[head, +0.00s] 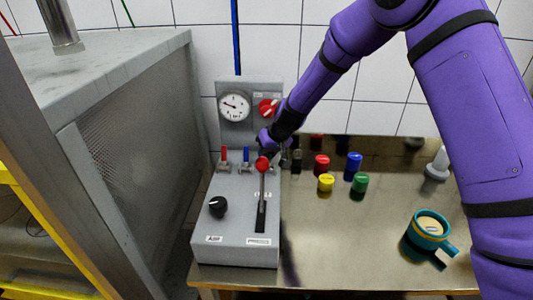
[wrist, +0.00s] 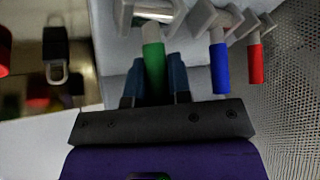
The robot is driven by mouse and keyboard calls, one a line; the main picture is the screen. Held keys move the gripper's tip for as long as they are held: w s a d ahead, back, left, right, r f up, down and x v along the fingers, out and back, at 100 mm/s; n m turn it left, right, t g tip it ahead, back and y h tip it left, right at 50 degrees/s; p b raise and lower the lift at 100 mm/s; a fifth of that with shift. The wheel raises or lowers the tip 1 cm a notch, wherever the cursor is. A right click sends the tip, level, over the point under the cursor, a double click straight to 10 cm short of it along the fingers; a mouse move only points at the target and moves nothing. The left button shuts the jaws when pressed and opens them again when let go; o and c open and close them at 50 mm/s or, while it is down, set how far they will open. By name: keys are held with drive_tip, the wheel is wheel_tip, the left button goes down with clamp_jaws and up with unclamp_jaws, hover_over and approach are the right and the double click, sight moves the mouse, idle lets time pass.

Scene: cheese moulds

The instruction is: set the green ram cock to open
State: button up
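The green ram cock (wrist: 153,62) shows in the wrist view as a green handle on a pale metal valve body. Its handle runs roughly parallel to the blue and red handles beside it. My gripper (wrist: 155,75) has one dark finger on each side of the green handle, with no clear gap, so it looks shut on it. In the head view my gripper (head: 268,150) reaches down to the right end of the cock row on the grey press console. There it hides the green cock.
The blue cock (head: 246,157) and red cock (head: 224,157) stand just left of my gripper. A red-knobbed lever (head: 263,165) rises close in front. A gauge (head: 234,106) and red knob (head: 268,109) sit behind. Coloured jars and a teal mug (head: 428,230) stand on the counter to the right.

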clamp_jaws()
drive_tip(key=shift+s, duration=0.1)
drive_tip(key=shift+r+t, duration=0.15)
drive_tip(key=shift+t, duration=0.35)
drive_tip(key=shift+s+r+n+t, duration=0.25)
drive_tip(key=shift+s+t, duration=0.35)
drive_tip(key=shift+t, duration=0.55)
drive_tip(key=shift+s+r+n+t, duration=0.1)
drive_tip(key=shift+s+n+t, duration=0.35)
drive_tip(key=shift+t, duration=0.7)
drive_tip(key=shift+s, duration=0.15)
drive_tip(key=o, duration=0.7)
unclamp_jaws()
